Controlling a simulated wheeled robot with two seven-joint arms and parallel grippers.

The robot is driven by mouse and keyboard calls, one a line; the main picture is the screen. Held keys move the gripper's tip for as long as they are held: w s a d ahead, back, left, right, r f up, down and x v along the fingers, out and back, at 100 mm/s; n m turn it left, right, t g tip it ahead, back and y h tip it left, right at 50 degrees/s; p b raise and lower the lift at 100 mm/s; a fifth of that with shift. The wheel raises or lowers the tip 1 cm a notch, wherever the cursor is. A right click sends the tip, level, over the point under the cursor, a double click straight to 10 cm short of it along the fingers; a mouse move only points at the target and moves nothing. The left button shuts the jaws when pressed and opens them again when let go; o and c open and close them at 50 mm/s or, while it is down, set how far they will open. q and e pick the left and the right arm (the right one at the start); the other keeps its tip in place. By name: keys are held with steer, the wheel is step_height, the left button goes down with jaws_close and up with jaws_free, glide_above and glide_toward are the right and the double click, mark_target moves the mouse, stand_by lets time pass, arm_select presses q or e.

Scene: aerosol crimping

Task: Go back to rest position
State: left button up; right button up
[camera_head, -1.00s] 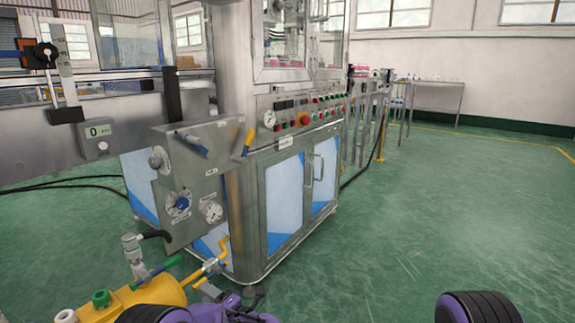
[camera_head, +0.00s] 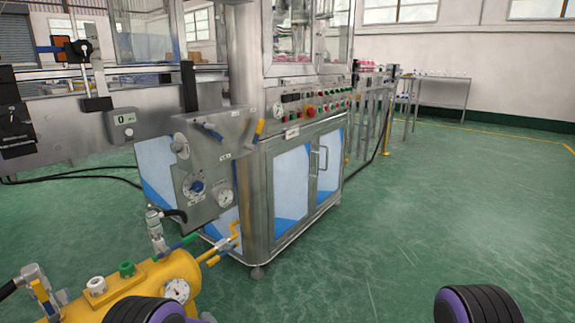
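Two black and purple rounded parts of my own arms show at the bottom edge, one left of centre and one at the right. Neither of my grippers is in the picture, so I cannot see whether they hold anything. The steel crimping machine (camera_head: 262,150) stands ahead, left of centre, with blue and white cabinet doors (camera_head: 291,190) that are shut. Its side panel (camera_head: 208,150) carries gauges, a blue knob (camera_head: 196,186), a blue lever (camera_head: 209,131) and a yellow-handled lever (camera_head: 259,131).
A yellow tank (camera_head: 150,284) with valves and a gauge lies at the lower left, near my arm. A digital readout box (camera_head: 122,126) is on the left. A metal table (camera_head: 440,80) stands at the back right. The green floor (camera_head: 440,200) on the right is clear.

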arm_select(q)
steer(key=s+a+f+m+g+h, duration=0.25)
steer(key=s+f+m, duration=0.2)
steer(key=s, duration=0.45)
steer(key=s+a+f+m+g+h, duration=0.25)
steer(key=s+f+m, duration=0.2)
steer(key=s, duration=0.45)
steer(key=s+a+m+g+h, duration=0.25)
steer(key=s+g, duration=0.25)
steer(key=s, duration=1.4)
step_height(320, 180, down, 7)
steer(key=s+m+b, duration=0.2)
steer(key=b, duration=0.4)
arm_select(e)
step_height(320, 180, down, 6)
steer(key=s+g, duration=0.1)
arm_select(q)
step_height(320, 180, up, 39)
steer(key=w+p, duration=0.1)
steer(key=p, duration=3.7)
steer(key=shift+n+y+p, duration=0.3)
steer(key=shift+n+y, duration=0.15)
arm_select(e)
step_height(320, 180, up, 38)
steer(key=w+t, duration=0.1)
steer(key=shift+r, duration=0.25)
